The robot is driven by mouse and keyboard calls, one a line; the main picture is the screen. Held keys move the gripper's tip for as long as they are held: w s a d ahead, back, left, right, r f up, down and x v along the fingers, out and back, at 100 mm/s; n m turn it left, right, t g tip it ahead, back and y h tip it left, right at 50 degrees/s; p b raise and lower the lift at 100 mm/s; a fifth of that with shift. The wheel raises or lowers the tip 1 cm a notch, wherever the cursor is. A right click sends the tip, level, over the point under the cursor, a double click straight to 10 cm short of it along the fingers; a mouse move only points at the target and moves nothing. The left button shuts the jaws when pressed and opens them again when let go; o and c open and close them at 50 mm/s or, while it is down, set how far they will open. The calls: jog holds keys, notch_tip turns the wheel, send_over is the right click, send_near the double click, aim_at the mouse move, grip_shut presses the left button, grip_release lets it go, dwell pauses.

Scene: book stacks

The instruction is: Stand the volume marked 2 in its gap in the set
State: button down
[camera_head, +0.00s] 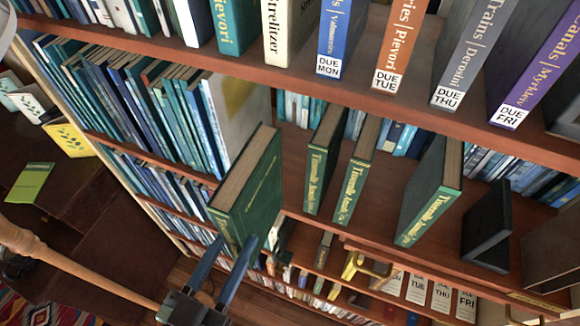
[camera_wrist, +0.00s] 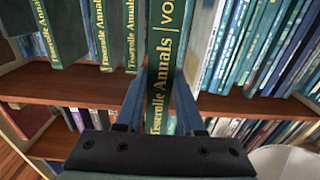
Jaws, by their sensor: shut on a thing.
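My gripper (camera_head: 233,246) is shut on a thick green book (camera_head: 255,192), with one finger on each side near its spine. The held book is left of the green set, its gilt-lettered cover facing right and its page edges up. In the wrist view the held book's spine (camera_wrist: 165,62) reads "Tisserolle Annals" and "VO"; its number is cut off. Three matching green volumes stand on the shelf: a left one (camera_head: 322,165), a middle one (camera_head: 357,175) and a right one (camera_head: 430,200). The widest gap is between the middle and right ones. Their numbers are unclear.
A black bookend (camera_head: 488,228) stands right of the set. Blue and teal books (camera_head: 185,120) fill the shelf at left. An upper shelf (camera_head: 340,88) holds books with due-day labels. Below are a small yellow step-like object (camera_head: 368,265) and day cards (camera_head: 430,292).

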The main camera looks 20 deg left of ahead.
aim_at(279, 177)
jog(key=w+p, duration=0.1)
jog(key=w, duration=0.4)
jog(key=w+p, duration=0.1)
jog(key=w, duration=0.4)
jog(key=w+p, duration=0.2)
jog(key=w, duration=0.3)
jog(key=shift+w+d+r, duration=0.15)
jog(key=shift+w+d, duration=0.2)
jog(key=shift+w, duration=0.05)
jog(key=shift+f+p, duration=0.4)
jog(key=shift+f, duration=1.4)
jog(key=shift+f, duration=0.1)
jog(key=c, duration=0.5)
grip_release()
jog(key=shift+f, duration=0.15)
